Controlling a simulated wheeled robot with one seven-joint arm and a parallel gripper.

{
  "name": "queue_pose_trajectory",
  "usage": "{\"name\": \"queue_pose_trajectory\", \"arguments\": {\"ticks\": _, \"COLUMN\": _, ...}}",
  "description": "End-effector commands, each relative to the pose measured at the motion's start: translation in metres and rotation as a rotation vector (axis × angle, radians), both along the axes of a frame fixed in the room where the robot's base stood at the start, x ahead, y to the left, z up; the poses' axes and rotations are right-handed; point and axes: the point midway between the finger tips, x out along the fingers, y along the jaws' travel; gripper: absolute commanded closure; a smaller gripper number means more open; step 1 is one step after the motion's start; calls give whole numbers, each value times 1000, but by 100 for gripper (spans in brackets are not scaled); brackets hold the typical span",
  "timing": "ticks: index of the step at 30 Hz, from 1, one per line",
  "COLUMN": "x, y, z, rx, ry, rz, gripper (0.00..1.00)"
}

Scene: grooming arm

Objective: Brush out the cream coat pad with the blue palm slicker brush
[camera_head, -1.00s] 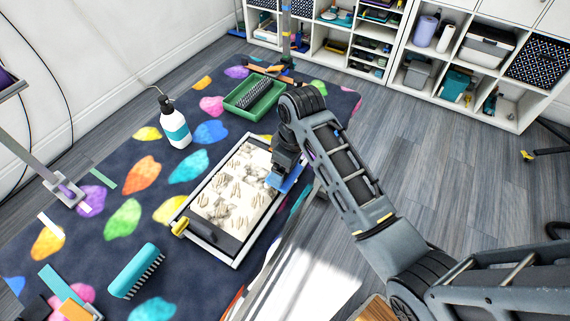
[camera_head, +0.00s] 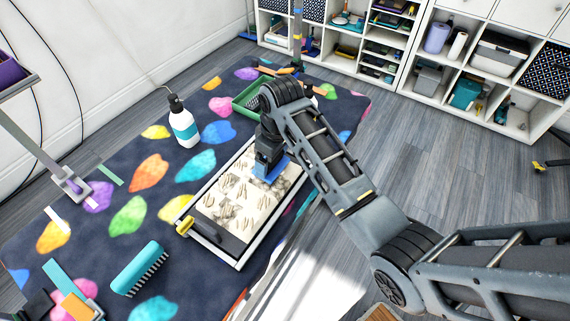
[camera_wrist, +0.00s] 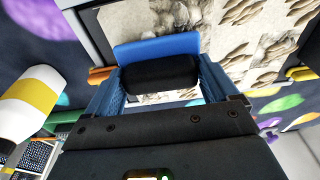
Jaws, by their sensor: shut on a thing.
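The cream coat pad (camera_head: 236,208) lies in a pale-rimmed tray on the patterned table, with tan and grey tufts on it. The blue palm slicker brush (camera_head: 266,170) is over the pad's upper right part in the head view. In the wrist view the brush (camera_wrist: 158,47) shows a blue edge and a black grip between my fingers. My gripper (camera_wrist: 160,85) is shut on it. The pad also fills the top of the wrist view (camera_wrist: 215,20). The brush's pins are hidden, so I cannot tell whether they touch the pad.
A white bottle (camera_head: 184,125) with a teal label stands left of the pad. A green tray (camera_head: 246,98), partly hidden by my arm, sits behind. A teal brush (camera_head: 139,268) lies at the front left. A yellow clip (camera_head: 185,225) is on the pad tray's left edge.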

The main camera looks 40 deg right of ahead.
Motion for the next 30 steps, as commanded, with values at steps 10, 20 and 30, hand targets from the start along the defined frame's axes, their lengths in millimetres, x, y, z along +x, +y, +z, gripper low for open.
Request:
{"name": "queue_pose_trajectory", "arguments": {"ticks": 10, "x": 10, "y": 5, "z": -4, "rx": 2, "ry": 7, "rz": 1, "gripper": 46}}
{"name": "queue_pose_trajectory", "arguments": {"ticks": 20, "x": 9, "y": 5, "z": -1, "rx": 3, "ry": 8, "rz": 0, "gripper": 46}}
{"name": "queue_pose_trajectory", "arguments": {"ticks": 30, "x": 46, "y": 16, "z": -2, "rx": 1, "ry": 2, "rz": 2, "gripper": 46}}
